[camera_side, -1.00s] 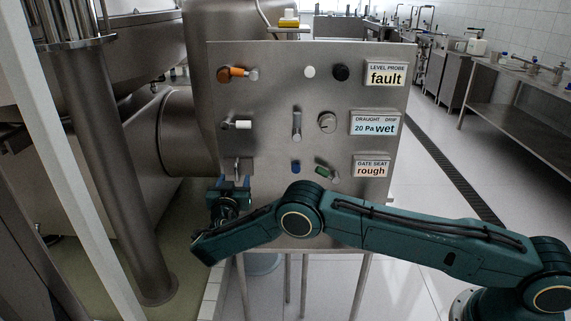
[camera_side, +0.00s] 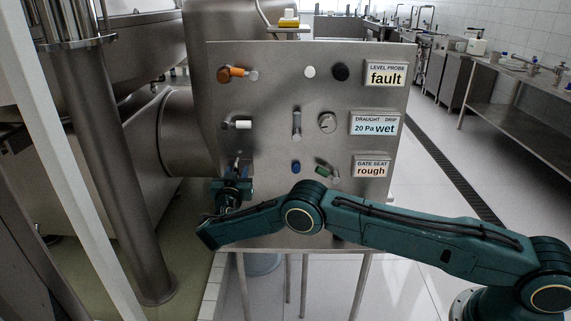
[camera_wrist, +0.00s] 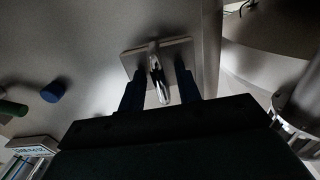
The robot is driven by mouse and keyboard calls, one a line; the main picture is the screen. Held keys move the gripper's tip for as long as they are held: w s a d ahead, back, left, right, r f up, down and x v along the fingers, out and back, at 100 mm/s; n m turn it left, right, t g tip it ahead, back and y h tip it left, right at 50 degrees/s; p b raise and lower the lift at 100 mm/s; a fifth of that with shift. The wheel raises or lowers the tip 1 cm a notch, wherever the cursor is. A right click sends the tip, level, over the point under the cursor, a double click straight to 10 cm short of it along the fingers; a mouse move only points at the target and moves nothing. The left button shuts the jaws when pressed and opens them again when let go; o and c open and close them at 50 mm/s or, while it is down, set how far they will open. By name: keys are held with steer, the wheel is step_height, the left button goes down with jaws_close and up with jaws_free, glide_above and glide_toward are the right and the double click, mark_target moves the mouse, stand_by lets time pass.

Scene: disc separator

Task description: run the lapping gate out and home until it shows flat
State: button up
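The lapping gate appears to be the bright metal lever (camera_wrist: 157,77) on a square plate (camera_wrist: 132,62), in the wrist view. In the side view its plate (camera_side: 232,162) is at the lower left of the panel, partly hidden by my gripper. My gripper (camera_wrist: 160,88) has one dark finger on each side of the lever. Gaps show between fingers and lever, so it is open around it. The side view shows my gripper (camera_side: 237,178) close to the panel. The gate seat display (camera_side: 371,170) reads "rough".
Above the gate are a white-handled lever (camera_side: 238,125) and an orange-handled lever (camera_side: 236,73). A blue button (camera_side: 295,167) and a green-handled switch (camera_side: 324,171) sit to its right. Other displays read "fault" (camera_side: 386,77) and "20 Pa wet" (camera_side: 374,126). A large vessel pipe (camera_side: 188,135) stands left of the panel.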

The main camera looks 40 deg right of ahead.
jaws_close()
steer(key=shift+s+d, duration=2.65)
steer(key=shift+w+a, duration=2.65)
